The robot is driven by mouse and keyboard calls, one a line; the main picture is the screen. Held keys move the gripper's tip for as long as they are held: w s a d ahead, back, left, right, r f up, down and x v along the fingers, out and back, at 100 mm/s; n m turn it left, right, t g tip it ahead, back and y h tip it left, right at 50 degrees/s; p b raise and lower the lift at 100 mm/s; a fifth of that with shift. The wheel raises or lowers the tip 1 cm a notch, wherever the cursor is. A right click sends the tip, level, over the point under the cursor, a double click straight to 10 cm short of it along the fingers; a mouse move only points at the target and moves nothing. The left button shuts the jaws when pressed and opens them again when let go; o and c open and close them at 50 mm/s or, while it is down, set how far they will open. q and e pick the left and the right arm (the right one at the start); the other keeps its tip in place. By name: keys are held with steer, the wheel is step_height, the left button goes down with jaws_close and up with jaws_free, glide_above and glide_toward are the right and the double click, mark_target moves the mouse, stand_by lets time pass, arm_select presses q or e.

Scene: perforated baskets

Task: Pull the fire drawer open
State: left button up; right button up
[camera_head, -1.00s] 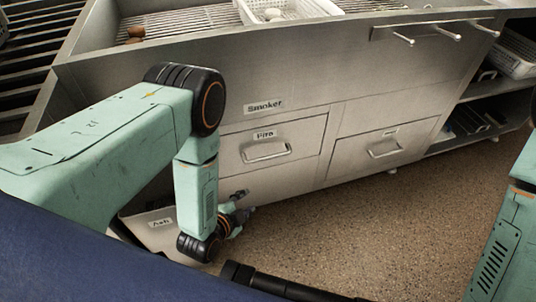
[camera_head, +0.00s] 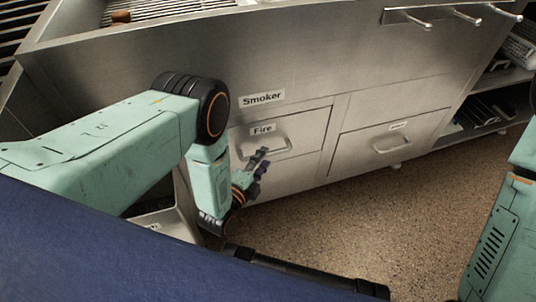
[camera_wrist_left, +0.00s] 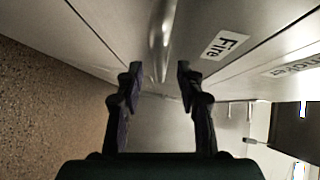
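The fire drawer (camera_head: 310,122) is a flat metal front labelled "Fire" below the "Smoker" label, and it looks shut, flush with the cabinet. Its bar handle (camera_head: 284,147) is partly hidden behind my left gripper (camera_head: 263,157) in the head view. In the left wrist view, my left gripper (camera_wrist_left: 159,82) is open, with its two dark fingers apart. The shiny handle (camera_wrist_left: 163,30) lies ahead, in line with the gap between the fingers. I cannot tell whether the fingertips reach past the bar. My right gripper is out of view; only part of that arm shows.
Another drawer (camera_head: 375,148) with a handle is to the right. An open metal drawer (camera_head: 158,222) juts out at lower left, under my left arm. Hooks (camera_head: 455,17) stick out at the top right.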

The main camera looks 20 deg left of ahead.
mark_target(268, 154)
arm_select(q)
steer(key=shift+b+x, duration=0.5)
steer(key=shift+x, duration=1.3)
jaws_close()
